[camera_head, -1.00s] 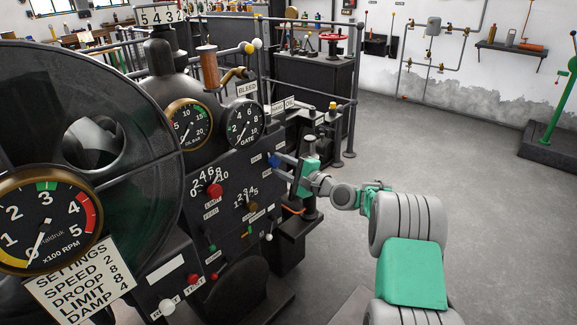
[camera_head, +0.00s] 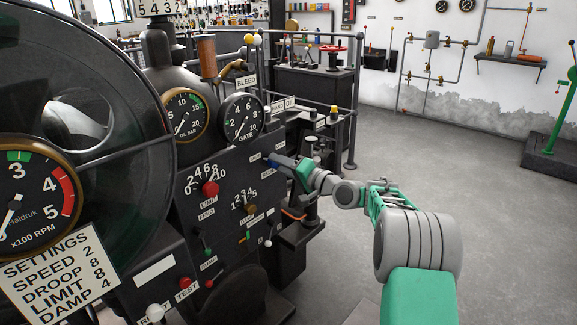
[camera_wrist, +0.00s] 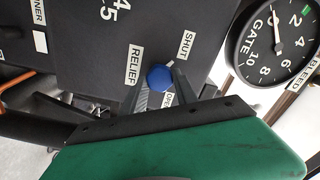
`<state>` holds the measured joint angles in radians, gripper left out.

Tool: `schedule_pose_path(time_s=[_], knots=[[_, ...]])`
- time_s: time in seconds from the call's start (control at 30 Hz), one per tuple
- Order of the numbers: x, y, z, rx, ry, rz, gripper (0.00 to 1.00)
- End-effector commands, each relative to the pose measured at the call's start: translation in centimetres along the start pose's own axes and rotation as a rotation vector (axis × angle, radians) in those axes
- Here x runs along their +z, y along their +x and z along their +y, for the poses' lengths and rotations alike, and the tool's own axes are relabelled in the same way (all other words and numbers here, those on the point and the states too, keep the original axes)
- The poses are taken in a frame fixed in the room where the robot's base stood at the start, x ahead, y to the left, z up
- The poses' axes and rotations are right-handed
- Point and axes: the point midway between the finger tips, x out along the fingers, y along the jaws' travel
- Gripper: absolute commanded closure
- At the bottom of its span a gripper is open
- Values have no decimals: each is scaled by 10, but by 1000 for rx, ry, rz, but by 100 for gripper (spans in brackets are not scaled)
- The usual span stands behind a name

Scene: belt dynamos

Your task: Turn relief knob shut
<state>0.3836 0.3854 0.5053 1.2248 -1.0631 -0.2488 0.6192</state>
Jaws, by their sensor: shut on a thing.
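The blue relief knob (camera_wrist: 159,78) sits on the dark panel (camera_head: 222,215), between the labels RELIEF, SHUT and a partly hidden third label in the wrist view. My gripper (camera_wrist: 162,84) has one finger on each side of the knob and is shut on it. In the head view my gripper (camera_head: 284,163) reaches the panel's right edge from the right, and the knob is mostly hidden by the fingers.
A red LIMIT knob (camera_head: 210,188) and a brown knob (camera_head: 249,209) stand on the same panel, left of my gripper. Small levers sit below them. The GATE gauge (camera_head: 241,119) is above. A railing (camera_head: 355,90) stands behind. Open floor lies to the right.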

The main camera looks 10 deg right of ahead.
Motion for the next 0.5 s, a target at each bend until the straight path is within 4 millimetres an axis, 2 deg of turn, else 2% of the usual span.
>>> schedule_pose_path(time_s=[0.03,0.5], knots=[[-7,0,-7,-11,-31,13,100],[-6,0,-10,-12,-82,11,100]])
